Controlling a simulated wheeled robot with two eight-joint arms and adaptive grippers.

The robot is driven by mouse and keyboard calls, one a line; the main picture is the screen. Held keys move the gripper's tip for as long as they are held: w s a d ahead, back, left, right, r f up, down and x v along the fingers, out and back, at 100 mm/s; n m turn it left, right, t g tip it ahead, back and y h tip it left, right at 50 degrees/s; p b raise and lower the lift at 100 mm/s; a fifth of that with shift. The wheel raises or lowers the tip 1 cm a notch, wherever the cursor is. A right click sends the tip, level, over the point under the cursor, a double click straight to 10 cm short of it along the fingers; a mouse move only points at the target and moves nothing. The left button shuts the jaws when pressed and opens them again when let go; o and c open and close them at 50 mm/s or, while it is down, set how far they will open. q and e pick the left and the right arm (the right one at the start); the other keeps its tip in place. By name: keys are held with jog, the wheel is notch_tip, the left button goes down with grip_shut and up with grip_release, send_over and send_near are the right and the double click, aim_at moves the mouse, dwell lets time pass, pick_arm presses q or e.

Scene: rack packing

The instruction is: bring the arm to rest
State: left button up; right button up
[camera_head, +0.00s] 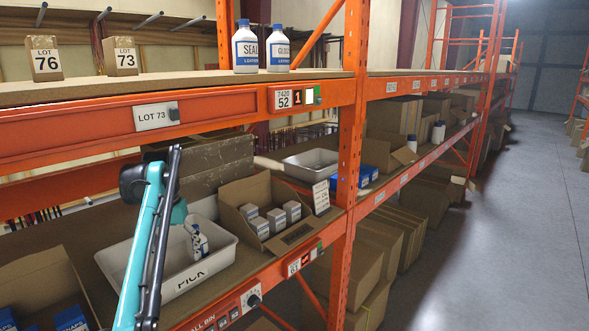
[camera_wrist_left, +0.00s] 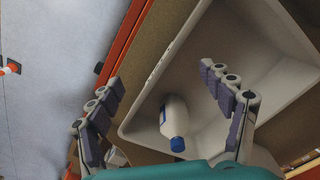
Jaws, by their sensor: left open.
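My left arm (camera_head: 145,240), teal and black, reaches in from the bottom left over the lower shelf. Its gripper (camera_head: 190,222) is partly hidden behind the arm in the head view. In the left wrist view the two grey padded fingers of the gripper (camera_wrist_left: 162,85) are spread apart with nothing held. A white bottle with a blue cap (camera_wrist_left: 174,118) lies in the white bin below, between the fingers in the picture. It also shows in the head view (camera_head: 200,244), inside the bin marked PICK (camera_head: 205,271). My right gripper is not in view.
An orange upright (camera_head: 349,140) and shelf beam (camera_head: 190,112) stand close to the arm. The upper shelf holds two lot boxes (camera_head: 46,58) and two bottles (camera_head: 246,48). A carton of small boxes (camera_head: 240,192) sits beside the bin. The aisle (camera_head: 500,230) on the right is clear.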

pick_arm(q)
jog(key=s+d+f+t+b, duration=0.2)
jog(key=s+d+f+b, duration=0.2)
jog(key=s+f+b, duration=0.4)
jog(key=s+d+f+t+b, duration=0.2)
jog(key=s+d+f+b, duration=0.3)
jog(key=f, duration=1.6)
jog(key=s+d+f+t+b, duration=0.2)
jog(key=s+d+f+b, duration=0.2)
jog(key=s+f+b, duration=0.9)
jog(key=s+f, duration=0.1)
jog(key=s, duration=0.3)
jog(key=shift+d+f+m+t, duration=0.2)
jog(key=shift+m+t, duration=0.1)
jog(key=shift+t, duration=0.1)
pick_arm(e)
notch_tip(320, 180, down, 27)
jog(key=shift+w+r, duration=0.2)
pick_arm(q)
jog(key=shift+s, duration=0.1)
